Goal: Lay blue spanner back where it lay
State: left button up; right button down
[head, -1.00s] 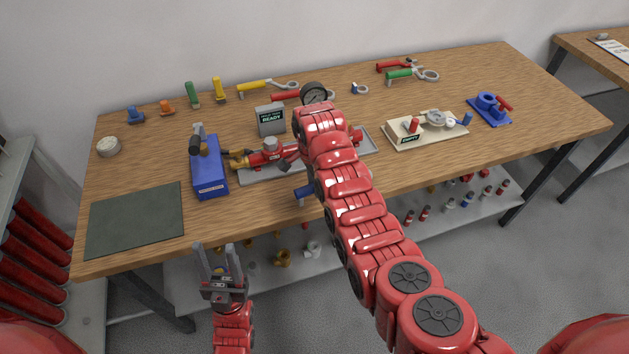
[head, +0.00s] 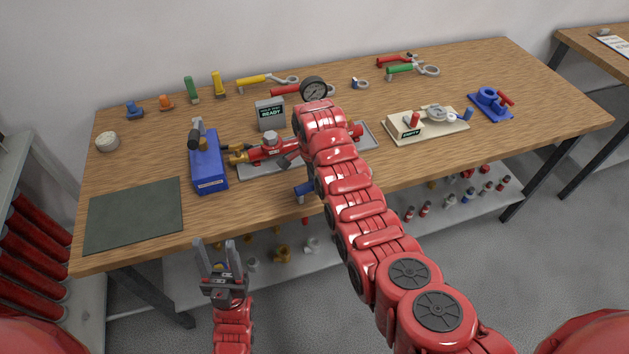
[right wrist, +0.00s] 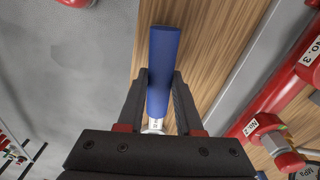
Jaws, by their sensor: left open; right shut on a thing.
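The blue spanner (right wrist: 163,70) is between the two fingers of my right gripper (right wrist: 160,92), which is shut on its blue handle in the right wrist view. A small silver part of the spanner shows near the palm. In the head view a blue piece of the spanner (head: 303,188) shows beside my right arm, near the table's front edge; my right arm hides most of that gripper. My left gripper (head: 216,256) is open and empty, in front of the table edge and below the dark mat.
A grey tray (head: 250,172) with a red valve assembly (head: 270,146) lies behind the held spanner. A blue pump box (head: 208,165) stands left of it. Yellow (head: 255,80), red and green-handled (head: 402,69) spanners lie at the back. The dark mat (head: 133,214) is empty.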

jog(key=c, duration=0.5)
grip_release()
jog(key=shift+r, duration=0.25)
notch_tip(320, 180, up, 6)
jog(key=shift+a+f, duration=0.1)
jog(key=shift+f, duration=0.15)
notch_tip(320, 180, up, 11)
jog(key=p, duration=1)
jog(key=shift+s+a+r+p, duration=0.15)
jog(key=shift+s+a+p, duration=0.05)
jog(key=shift+p, duration=0.1)
